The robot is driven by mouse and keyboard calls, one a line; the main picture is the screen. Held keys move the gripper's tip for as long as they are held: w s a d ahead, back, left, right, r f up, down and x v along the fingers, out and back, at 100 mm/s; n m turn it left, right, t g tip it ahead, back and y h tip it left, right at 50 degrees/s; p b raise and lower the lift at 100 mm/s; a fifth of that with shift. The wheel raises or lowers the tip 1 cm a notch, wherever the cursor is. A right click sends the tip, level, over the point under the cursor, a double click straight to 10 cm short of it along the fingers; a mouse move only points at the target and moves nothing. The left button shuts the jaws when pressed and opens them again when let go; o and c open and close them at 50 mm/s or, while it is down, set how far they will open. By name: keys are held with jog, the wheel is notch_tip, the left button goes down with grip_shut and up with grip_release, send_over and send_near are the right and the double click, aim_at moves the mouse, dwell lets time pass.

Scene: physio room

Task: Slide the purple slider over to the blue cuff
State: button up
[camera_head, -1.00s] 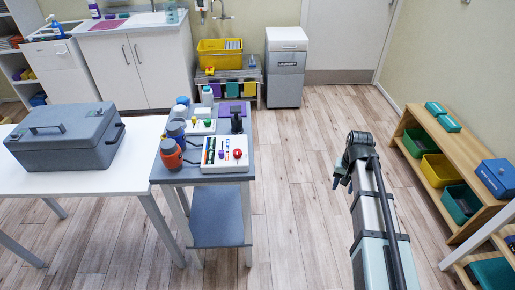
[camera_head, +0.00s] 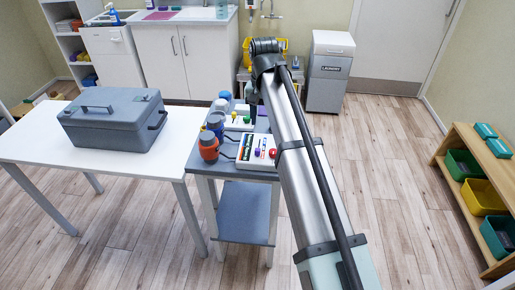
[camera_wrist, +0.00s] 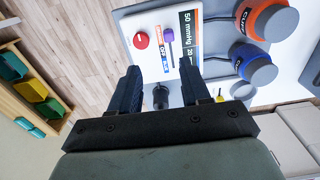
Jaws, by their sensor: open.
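The white control box (camera_head: 246,160) stands on the grey cart, partly behind my arm. Its purple slider (camera_head: 259,153) also shows in the wrist view (camera_wrist: 168,36), near a red knob (camera_wrist: 141,40) and printed labels. The blue cuff unit (camera_head: 215,124), a round blue piece with a grey end, stands at the cart's left; it also shows in the wrist view (camera_wrist: 250,58), right of the box. An orange one (camera_wrist: 266,18) sits beside it. My gripper (camera_wrist: 161,72) is open and empty. Its fingertips point at the box, apart from the slider.
The cart (camera_head: 250,175) also holds bottles and a second white unit. A white table (camera_head: 40,147) with a grey case (camera_head: 115,120) is at left. The floor (camera_head: 390,170) right of the cart is clear. A wooden shelf (camera_head: 465,135) stands at far right.

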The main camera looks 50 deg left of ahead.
aim_at(257, 150)
jog(key=f, duration=0.4)
jog(key=s+f, duration=0.1)
jog(key=f, duration=0.3)
jog(key=a+f, duration=0.1)
jog(key=f, duration=0.3)
jog(key=shift+s+f, duration=0.2)
jog(key=shift+f, duration=0.2)
jog(key=shift+c, duration=0.4)
grip_shut()
